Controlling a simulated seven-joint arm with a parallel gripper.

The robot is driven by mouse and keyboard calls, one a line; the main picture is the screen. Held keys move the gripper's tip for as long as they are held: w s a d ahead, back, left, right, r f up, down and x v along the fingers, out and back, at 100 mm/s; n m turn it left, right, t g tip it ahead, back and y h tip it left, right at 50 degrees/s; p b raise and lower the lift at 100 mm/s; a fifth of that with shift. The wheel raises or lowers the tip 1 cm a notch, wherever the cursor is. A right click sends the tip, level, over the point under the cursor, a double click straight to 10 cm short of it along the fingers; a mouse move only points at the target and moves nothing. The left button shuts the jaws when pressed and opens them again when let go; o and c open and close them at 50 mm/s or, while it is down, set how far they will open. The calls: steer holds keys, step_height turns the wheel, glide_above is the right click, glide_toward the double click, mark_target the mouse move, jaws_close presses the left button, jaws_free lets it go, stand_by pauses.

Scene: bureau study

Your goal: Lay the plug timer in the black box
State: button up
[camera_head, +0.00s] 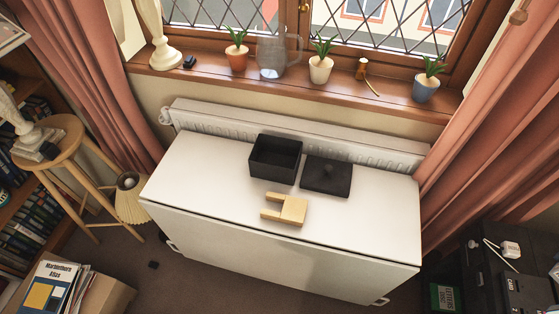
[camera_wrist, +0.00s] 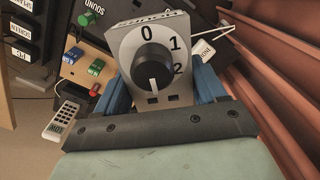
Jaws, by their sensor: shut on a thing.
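The plug timer (camera_wrist: 155,62) fills the upper middle of the wrist view. It is a pale block with a black knob and the marks 0, 1 and 2 on its face. My gripper (camera_wrist: 157,92) is shut on it, with a blue finger at each side. The black box (camera_head: 262,169) stands open on the white cabinet in the head view; I see no contents in its dark inside. Its apparent black lid (camera_head: 326,176) lies flat beside it on the right. My gripper is not seen in the head view.
A yellow wooden U-shaped block (camera_head: 290,211) lies in front of the box and lid on the white cabinet top (camera_head: 200,185). A radiator (camera_head: 300,133) runs behind. The cabinet's left and right ends are clear. Dark cases and a white plug-like thing (camera_head: 510,249) stand lower right.

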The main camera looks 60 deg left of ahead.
steer(key=shift+a, duration=0.1)
stand_by(0.7)
steer(key=s+a+n, duration=0.2)
steer(key=s+a, duration=0.2)
steer(key=a, duration=0.8)
steer(key=s+a+n, duration=0.3)
steer(key=a, duration=0.9)
steer(key=s+a+n, duration=0.2)
steer(key=s+a, duration=0.2)
steer(key=a, duration=0.9)
steer(key=s+a+n, duration=1)
steer(key=s+a, duration=0.4)
steer(key=a, duration=0.3)
steer(key=s+a+n, duration=1)
steer(key=s+a, duration=0.5)
steer(key=a, duration=0.3)
steer(key=shift+s+r, duration=0.15)
steer(key=shift+r, duration=0.05)
steer(key=shift+f, duration=0.15)
